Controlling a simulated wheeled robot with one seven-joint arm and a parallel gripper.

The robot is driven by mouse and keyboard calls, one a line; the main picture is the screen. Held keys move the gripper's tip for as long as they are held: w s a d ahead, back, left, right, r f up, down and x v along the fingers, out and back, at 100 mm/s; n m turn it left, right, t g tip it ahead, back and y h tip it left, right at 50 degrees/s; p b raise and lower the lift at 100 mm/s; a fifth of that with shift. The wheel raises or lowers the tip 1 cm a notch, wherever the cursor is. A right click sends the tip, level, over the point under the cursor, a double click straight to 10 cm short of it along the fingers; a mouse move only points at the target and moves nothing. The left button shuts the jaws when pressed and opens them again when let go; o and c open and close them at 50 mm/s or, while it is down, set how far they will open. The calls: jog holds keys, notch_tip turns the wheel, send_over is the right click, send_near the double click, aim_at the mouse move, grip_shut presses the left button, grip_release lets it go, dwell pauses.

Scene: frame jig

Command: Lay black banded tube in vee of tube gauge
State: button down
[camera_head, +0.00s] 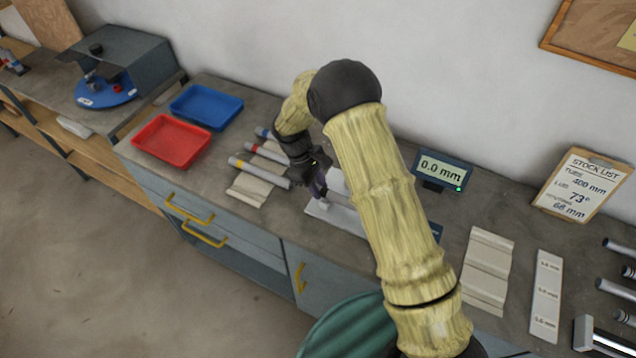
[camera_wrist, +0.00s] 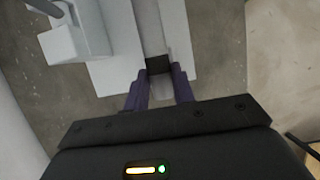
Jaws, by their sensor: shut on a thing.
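My gripper (camera_wrist: 159,92) is shut on a pale grey tube (camera_wrist: 150,28) with a black band (camera_wrist: 158,65) just beyond the fingertips. The tube runs away from the fingers to the top edge of the wrist view. The tube gauge (camera_wrist: 108,76) shows as a pale plate under the tube, with a white block (camera_wrist: 76,38) at its left. I cannot tell whether the tube touches the vee or is above it. In the head view my gripper (camera_head: 319,190) is over the near left end of the gauge (camera_head: 337,217); my arm hides much of it.
Several colour-banded tubes lie on a grooved rack (camera_head: 250,189) left of the gripper. Red (camera_head: 172,141) and blue (camera_head: 206,105) trays stand farther left. A display (camera_head: 441,170) reading 0.0 mm stands behind the gauge. An empty grooved rack (camera_head: 487,268) lies to the right.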

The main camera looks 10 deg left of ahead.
jog(key=shift+f, duration=0.55)
jog(key=shift+d, duration=0.1)
jog(key=c, duration=1.1)
grip_release()
jog(key=shift+f, duration=0.1)
jog(key=shift+a+r+b, duration=0.2)
jog(key=shift+r+b, duration=0.1)
jog(key=shift+b, duration=0.05)
jog(key=b+v, duration=0.3)
jog(key=v, duration=1.4)
jog(key=shift+d, duration=0.25)
jog(key=shift+w+r, duration=0.1)
jog(key=shift+w, duration=0.05)
